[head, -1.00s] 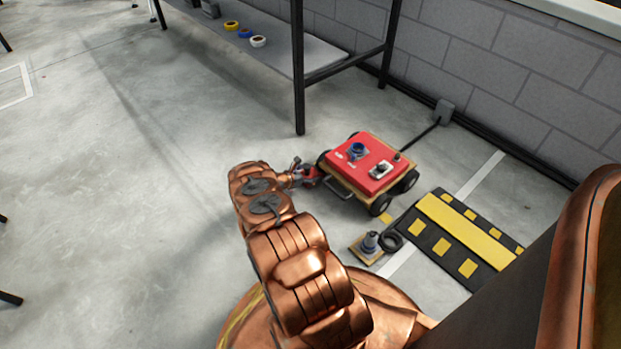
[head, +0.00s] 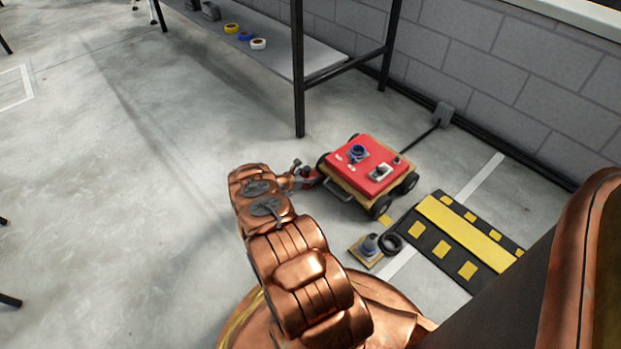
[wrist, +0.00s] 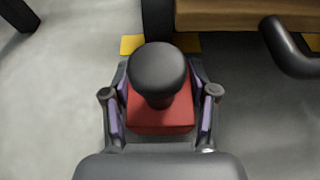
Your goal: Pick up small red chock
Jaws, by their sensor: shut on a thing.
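The small red chock (wrist: 160,122) shows in the wrist view as a red block with a round black knob on top. My gripper (wrist: 160,105) has a finger on each side of the block and is shut on it. In the head view my gripper (head: 303,178) is at the left side of the red-topped cart, close to its near left wheel. The chock is mostly hidden there by my arm. I cannot tell from these views whether the chock touches the floor.
The red-topped cart (head: 370,165) stands right beside my gripper; its handle (wrist: 290,48) is close in the wrist view. A black-and-yellow ramp (head: 463,232) and a small plate with a grey cone (head: 370,244) lie to the right. A shelf (head: 280,50) stands behind. Floor at left is clear.

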